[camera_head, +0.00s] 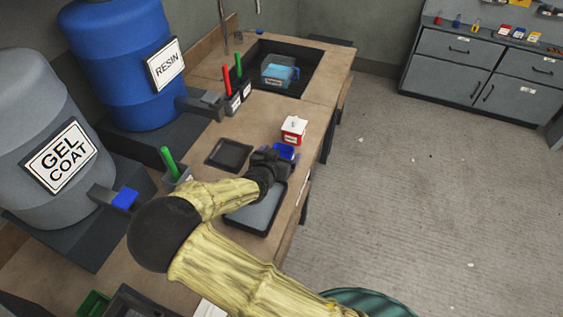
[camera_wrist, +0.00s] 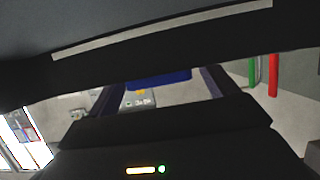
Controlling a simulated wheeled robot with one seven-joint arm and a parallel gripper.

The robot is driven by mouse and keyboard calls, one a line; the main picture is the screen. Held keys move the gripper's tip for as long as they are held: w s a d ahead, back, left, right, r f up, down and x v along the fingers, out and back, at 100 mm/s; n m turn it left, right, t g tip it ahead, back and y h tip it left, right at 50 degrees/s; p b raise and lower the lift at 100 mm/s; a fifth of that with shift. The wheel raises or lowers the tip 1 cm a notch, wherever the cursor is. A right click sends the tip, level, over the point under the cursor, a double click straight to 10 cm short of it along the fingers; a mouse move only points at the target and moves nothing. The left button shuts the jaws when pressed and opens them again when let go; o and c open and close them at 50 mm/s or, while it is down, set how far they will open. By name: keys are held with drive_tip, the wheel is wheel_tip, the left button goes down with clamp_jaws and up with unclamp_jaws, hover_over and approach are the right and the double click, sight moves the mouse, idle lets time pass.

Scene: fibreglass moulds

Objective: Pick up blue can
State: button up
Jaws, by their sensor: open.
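The blue can (camera_head: 285,150) stands on the wooden bench, partly hidden behind my gripper (camera_head: 273,159). In the wrist view a blue strip, which looks like part of the can (camera_wrist: 160,80), shows between my two fingers (camera_wrist: 160,92). The fingers are apart, one on either side of it. I cannot tell whether either finger touches the can. Most of the can is hidden by my gripper in both views.
A white-and-red container (camera_head: 293,130) stands just behind the can. A dark tray (camera_head: 230,153) lies to the left, and a grey-lined tray (camera_head: 253,216) lies under my arm. Green (camera_head: 169,161) and red (camera_head: 227,78) handles stand upright nearby. The bench's right edge is close.

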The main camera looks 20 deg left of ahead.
drive_tip(key=shift+x, duration=0.85)
drive_tip(key=shift+s+r, duration=0.1)
drive_tip(key=c, duration=1.2)
wheel_tip(320, 180, up, 10)
